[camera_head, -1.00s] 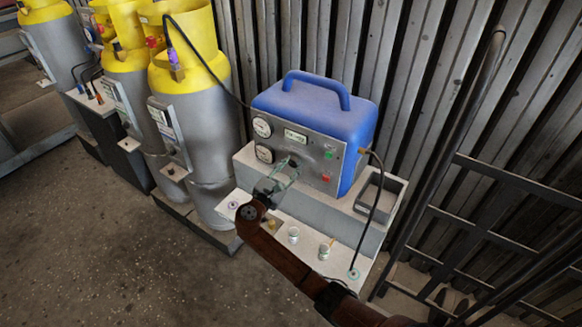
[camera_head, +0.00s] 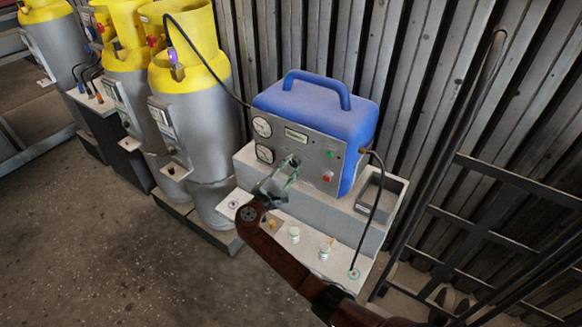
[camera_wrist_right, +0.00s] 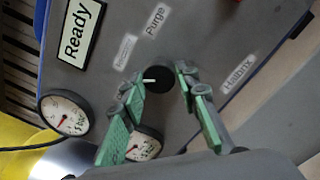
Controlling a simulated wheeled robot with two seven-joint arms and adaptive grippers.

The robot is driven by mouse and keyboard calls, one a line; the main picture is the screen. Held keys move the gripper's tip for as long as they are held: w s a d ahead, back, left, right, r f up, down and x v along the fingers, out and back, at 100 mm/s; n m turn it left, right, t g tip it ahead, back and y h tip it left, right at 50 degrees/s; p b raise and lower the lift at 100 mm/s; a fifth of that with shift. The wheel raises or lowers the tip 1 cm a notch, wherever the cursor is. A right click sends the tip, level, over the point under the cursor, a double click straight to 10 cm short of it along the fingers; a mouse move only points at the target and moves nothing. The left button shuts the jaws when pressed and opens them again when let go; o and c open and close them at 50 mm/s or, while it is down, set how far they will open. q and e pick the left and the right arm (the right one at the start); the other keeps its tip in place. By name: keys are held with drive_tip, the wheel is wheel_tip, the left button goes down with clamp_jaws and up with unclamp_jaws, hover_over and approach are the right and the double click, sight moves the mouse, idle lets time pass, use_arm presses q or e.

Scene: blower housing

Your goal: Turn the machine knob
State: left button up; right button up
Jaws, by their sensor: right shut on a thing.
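The blue machine (camera_head: 325,110) stands on a grey stepped bench, its grey front panel (camera_wrist_right: 215,45) carrying gauges, buttons and a small display. My right gripper (camera_head: 291,162) reaches up to the panel. In the right wrist view its green-padded fingers (camera_wrist_right: 160,85) lie on either side of the knob and are shut on it. My left gripper is in neither view.
Two round gauges (camera_head: 262,127) are left of the knob; a green and a red button (camera_head: 327,177) are right of it. Small jars (camera_head: 294,235) stand on the bench's lower step. Yellow-topped grey cylinders (camera_head: 190,120) stand at left. A black hose (camera_head: 377,205) hangs at right.

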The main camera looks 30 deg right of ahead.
drive_tip(key=m+b, duration=0.1)
drive_tip(key=m, duration=0.3)
drive_tip(key=shift+f+b, duration=0.2)
drive_tip(key=shift+b, duration=0.15)
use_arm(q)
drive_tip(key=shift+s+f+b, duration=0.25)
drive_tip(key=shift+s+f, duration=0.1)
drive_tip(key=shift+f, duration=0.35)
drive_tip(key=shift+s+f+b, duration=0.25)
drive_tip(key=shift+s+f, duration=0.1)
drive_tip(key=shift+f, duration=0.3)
use_arm(e)
drive_tip(key=shift+m, duration=1.2)
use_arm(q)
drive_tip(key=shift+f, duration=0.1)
use_arm(e)
drive_tip(key=shift+r, duration=0.15)
drive_tip(key=o, duration=1.2)
drive_tip(key=shift+c, duration=0.2)
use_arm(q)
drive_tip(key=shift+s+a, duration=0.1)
use_arm(e)
drive_tip(key=v, duration=1.2)
drive_tip(key=shift+w, duration=0.15)
